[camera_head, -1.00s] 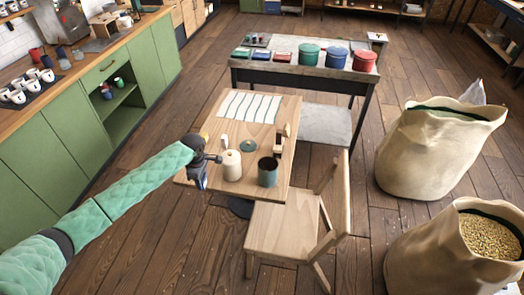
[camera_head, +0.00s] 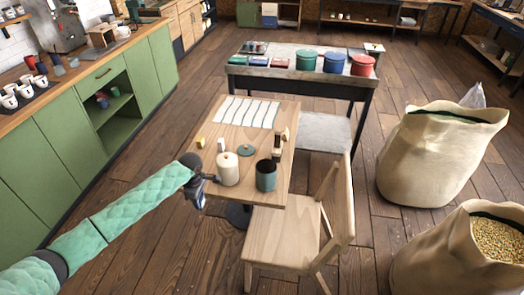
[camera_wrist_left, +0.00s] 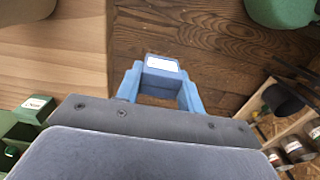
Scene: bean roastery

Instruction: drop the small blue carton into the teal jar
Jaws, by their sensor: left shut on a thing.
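The small blue carton (camera_wrist_left: 162,72), with a white label on its face, sits between the blue fingers of my left gripper (camera_wrist_left: 160,88) in the left wrist view. In the head view my left gripper (camera_head: 198,192) is shut on it, beside the left edge of the wooden table and left of the cream jar. The teal jar (camera_head: 266,178) stands open at the table's front right, with a dark inside. A teal lid (camera_head: 247,150) lies on the table behind it. My right gripper does not show.
A lidded cream jar (camera_head: 228,172) stands between my left gripper and the teal jar. A yellowish block (camera_head: 200,142) and wooden pieces (camera_head: 280,143) are on the table (camera_head: 215,127). A wooden chair (camera_head: 285,232) stands at the front. Large sacks (camera_head: 425,165) are at right.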

